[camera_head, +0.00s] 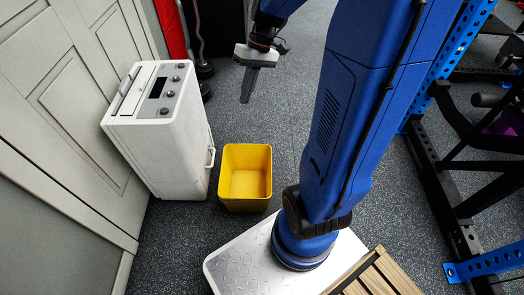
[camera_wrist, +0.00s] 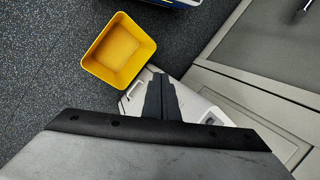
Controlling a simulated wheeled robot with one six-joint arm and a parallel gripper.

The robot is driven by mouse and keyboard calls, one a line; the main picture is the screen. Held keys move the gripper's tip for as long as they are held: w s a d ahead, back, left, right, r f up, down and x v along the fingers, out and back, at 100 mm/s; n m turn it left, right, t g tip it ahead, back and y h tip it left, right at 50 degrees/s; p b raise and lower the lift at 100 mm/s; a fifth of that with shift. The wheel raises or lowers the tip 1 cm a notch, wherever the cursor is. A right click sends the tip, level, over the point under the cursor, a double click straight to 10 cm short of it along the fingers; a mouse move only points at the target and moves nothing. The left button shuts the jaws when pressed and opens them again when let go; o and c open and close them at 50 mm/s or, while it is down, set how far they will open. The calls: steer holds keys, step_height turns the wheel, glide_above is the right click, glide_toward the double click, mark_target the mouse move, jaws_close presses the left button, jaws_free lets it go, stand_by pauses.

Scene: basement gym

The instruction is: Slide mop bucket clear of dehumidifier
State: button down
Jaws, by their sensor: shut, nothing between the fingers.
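The yellow mop bucket (camera_head: 245,172) stands upright and empty on the floor, right of the white dehumidifier (camera_head: 165,131), close to its right side. Whether they touch is hard to tell. The dehumidifier has dark knobs and a small display on top and a handle low on its right side. My gripper (camera_head: 246,88) is shut and empty, in the air beyond the bucket and above the floor. In the wrist view the bucket (camera_wrist: 120,50) is at upper left, the shut fingers (camera_wrist: 158,88) are in the middle, and the dehumidifier (camera_wrist: 190,105) is partly hidden behind my gripper.
A panelled door (camera_head: 75,90) and wall are at left, behind the dehumidifier. A red object (camera_head: 170,30) and dark weights stand at the back. A blue and black rack (camera_head: 440,180) is at right. A wooden slatted piece (camera_head: 375,275) is at lower right. Grey floor around the bucket's right is clear.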

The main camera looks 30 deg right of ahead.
steer(key=w+d+f+y, duration=0.4)
steer(key=w+d+f, duration=0.3)
steer(key=w+f, duration=0.3)
steer(key=m+t+y, duration=0.1)
steer(key=m+y, duration=0.1)
steer(key=y, duration=0.2)
glide_above(262, 150)
steer(key=w+d, duration=0.1)
steer(key=w, duration=0.2)
step_height(262, 150, down, 12)
steer(key=f, duration=0.1)
steer(key=s+d+f+m+t+y, duration=0.1)
steer(key=d+f+t, duration=0.25)
steer(key=f, duration=0.65)
steer(key=s+d+f+m+t+y, duration=0.1)
steer(key=s+d+f+m+t, duration=0.2)
steer(key=f, duration=0.7)
steer(key=d+f+t+y, duration=0.1)
steer(key=d+f+t, duration=0.3)
steer(key=f, duration=0.5)
steer(key=shift+m+g+h, duration=0.3)
steer(key=shift+g, duration=0.05)
steer(key=x, duration=0.3)
steer(key=s+x, duration=0.1)
steer(key=x, duration=0.2)
steer(key=s+a+x, duration=0.1)
steer(key=x, duration=0.3)
steer(key=shift+f, duration=0.2)
steer(key=shift+s+a, duration=0.5)
steer(key=shift+a, duration=0.15)
